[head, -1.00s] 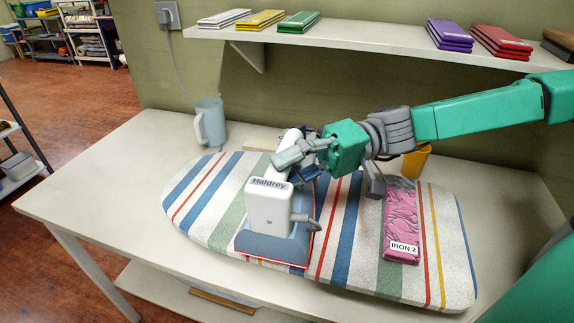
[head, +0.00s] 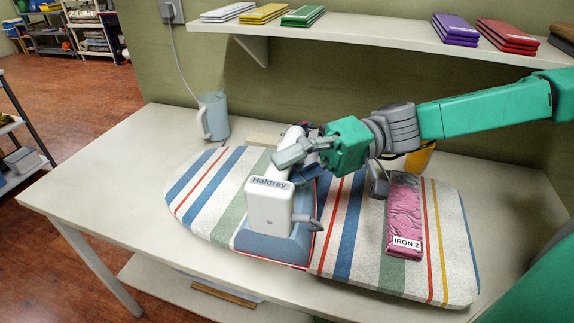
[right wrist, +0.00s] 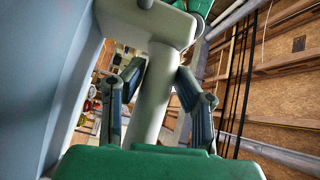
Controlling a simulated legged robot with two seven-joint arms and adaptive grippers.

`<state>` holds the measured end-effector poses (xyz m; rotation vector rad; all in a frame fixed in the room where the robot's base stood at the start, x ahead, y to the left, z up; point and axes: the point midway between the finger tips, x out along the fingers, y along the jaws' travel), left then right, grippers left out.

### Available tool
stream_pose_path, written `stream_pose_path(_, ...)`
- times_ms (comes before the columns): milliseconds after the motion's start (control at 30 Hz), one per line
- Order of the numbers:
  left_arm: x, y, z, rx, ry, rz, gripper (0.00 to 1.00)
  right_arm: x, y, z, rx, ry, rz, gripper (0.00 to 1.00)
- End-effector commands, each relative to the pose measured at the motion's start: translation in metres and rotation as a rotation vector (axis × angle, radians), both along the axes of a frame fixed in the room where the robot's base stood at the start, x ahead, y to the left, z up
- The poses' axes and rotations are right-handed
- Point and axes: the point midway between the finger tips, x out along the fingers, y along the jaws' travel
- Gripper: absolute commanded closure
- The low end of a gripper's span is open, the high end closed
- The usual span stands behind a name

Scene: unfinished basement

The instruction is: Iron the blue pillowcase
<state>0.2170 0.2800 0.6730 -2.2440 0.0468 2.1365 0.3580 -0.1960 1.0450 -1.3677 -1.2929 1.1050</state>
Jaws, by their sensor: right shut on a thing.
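The iron (head: 268,215), white with a blue-grey lower part and the label "Haldrey", is on the striped ironing board (head: 450,205). A thin red edge shows around its base. My right gripper (head: 308,150) is shut on the iron's pale handle, which also shows between the fingers in the right wrist view (right wrist: 152,105). A folded pink cloth (head: 404,208) labelled "IRON 2" lies on the board to the right of the iron, creases faintly visible. I cannot make out a blue pillowcase; what lies under the iron is hidden. My left gripper is out of view.
A grey-blue jug (head: 213,115) stands on the table (head: 110,165) behind the board's left end. A yellow cup (head: 420,160) is partly hidden behind my right arm. A wall shelf (head: 350,36) holds several coloured folded stacks. The table's left part is clear.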

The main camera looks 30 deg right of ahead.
Motion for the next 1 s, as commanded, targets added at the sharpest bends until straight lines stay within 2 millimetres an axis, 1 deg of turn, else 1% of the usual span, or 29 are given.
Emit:
stream_pose_path(33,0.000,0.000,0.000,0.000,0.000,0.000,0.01,0.001,0.000,0.003,0.003,-0.005,0.002,1.00)
stream_pose_path(1000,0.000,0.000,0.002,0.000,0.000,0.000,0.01,0.014,-0.015,0.002,0.003,-0.005,0.002,1.00)
